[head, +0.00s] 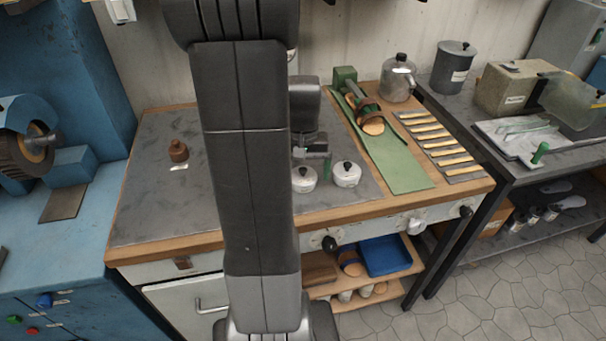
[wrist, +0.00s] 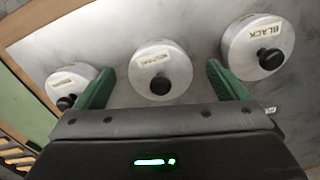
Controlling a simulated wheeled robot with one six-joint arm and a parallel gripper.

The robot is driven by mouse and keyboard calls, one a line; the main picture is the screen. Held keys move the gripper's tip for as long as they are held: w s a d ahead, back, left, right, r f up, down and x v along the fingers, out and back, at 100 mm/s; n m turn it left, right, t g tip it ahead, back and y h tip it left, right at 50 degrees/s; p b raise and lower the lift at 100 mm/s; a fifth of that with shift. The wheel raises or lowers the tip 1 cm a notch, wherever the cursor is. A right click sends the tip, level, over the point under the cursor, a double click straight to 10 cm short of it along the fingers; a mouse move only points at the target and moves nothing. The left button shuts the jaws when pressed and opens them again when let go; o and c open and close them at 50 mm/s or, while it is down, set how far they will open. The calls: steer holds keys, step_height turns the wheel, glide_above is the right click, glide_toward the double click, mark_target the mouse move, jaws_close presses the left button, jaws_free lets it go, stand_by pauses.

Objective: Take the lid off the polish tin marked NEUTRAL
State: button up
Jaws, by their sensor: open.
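The NEUTRAL polish tin (wrist: 160,66) is round and pale, with a white label and a black knob on its lid, in the middle of the wrist view. My gripper (wrist: 160,75) is open and empty, its green fingers showing left and right of this tin; the height gap is hard to judge. In the head view my gripper (head: 315,163) hangs just behind two pale tins. The left one (head: 304,180) fits the NEUTRAL tin by its place, but its label is unreadable there.
The BLACK tin (wrist: 258,47) stands right of NEUTRAL, and another tin (wrist: 70,86) with an unclear label stands left. A green mat (head: 400,165), a row of strips (head: 437,140) and a brown pot (head: 178,151) are on the bench. The bench's left part is mostly clear.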

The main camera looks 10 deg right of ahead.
steer(key=c, duration=1)
steer(key=shift+c, duration=0.2)
